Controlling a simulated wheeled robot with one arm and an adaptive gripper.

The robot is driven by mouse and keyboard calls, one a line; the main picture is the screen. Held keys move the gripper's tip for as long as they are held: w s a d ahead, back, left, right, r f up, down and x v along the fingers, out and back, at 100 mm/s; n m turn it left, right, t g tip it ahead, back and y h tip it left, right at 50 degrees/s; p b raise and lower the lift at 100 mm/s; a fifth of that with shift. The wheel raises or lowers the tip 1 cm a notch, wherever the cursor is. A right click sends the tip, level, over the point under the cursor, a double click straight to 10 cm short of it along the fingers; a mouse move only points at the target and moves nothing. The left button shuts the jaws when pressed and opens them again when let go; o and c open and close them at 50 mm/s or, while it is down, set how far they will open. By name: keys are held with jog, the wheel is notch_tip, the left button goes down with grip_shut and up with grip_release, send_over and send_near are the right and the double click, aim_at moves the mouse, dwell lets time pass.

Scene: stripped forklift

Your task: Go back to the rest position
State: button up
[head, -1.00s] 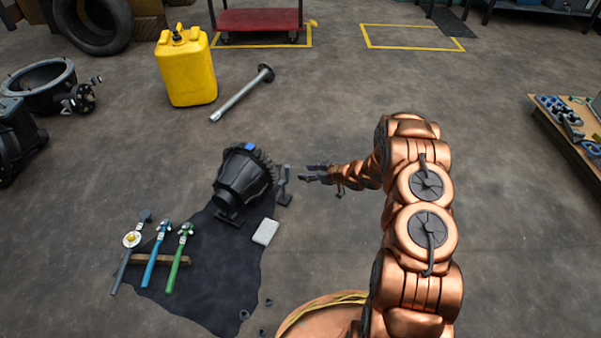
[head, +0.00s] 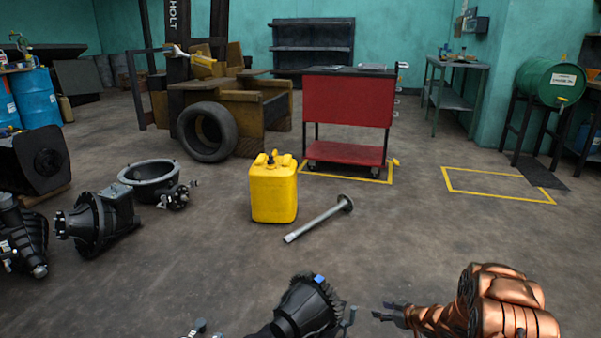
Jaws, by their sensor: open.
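My gripper (head: 384,312) shows at the bottom right of the head view, at the end of my copper-coloured arm. It is open, with nothing visible between its fingers. It points left toward a black gear housing (head: 303,306) with a blue piece on top. A thin grey upright part (head: 348,322) stands beside the housing, between it and my gripper, with a gap to the fingers. The lower part of the housing is cut off by the picture's bottom edge.
A yellow jerrycan (head: 273,190) and a metal axle shaft (head: 318,219) lie ahead on the floor. Black gearbox parts (head: 98,222) stand at left. A red cart (head: 346,100), a tyre (head: 207,132) and a green drum (head: 551,81) are farther back. The floor at right is open.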

jog(key=w+d+r+m+h+p, duration=0.1)
jog(key=d+r+h+p, duration=0.3)
jog(key=r, duration=0.9)
jog(key=s+d+r+m+g+h+p, duration=0.15)
jog(key=s+r+p, duration=0.3)
jog(key=r, duration=0.55)
jog(key=s+d+r+m+g+h+p, duration=0.1)
jog(key=s+r+h+p, duration=0.3)
jog(key=r, duration=0.6)
jog(key=s+d+r+m+g+p, duration=0.1)
jog(key=s+r+m+p, duration=0.3)
jog(key=r, duration=0.6)
jog(key=s+a+r+g+y+p, duration=0.1)
jog(key=s+a+r+p, duration=0.5)
jog(key=s, duration=0.7)
jog(key=s+a+r+g+y+p, duration=0.1)
jog(key=s+a+r+g+p, duration=0.3)
jog(key=s+r, duration=0.7)
jog(key=s+a+r+g+y+p, duration=0.1)
jog(key=s+a+r+g+p, duration=0.2)
jog(key=s+a+r+p, duration=0.6)
jog(key=s, duration=0.7)
jog(key=shift+s+r, duration=0.25)
jog(key=shift+a+y, duration=0.1)
jog(key=shift+y, duration=0.15)
jog(key=shift+c, duration=0.5)
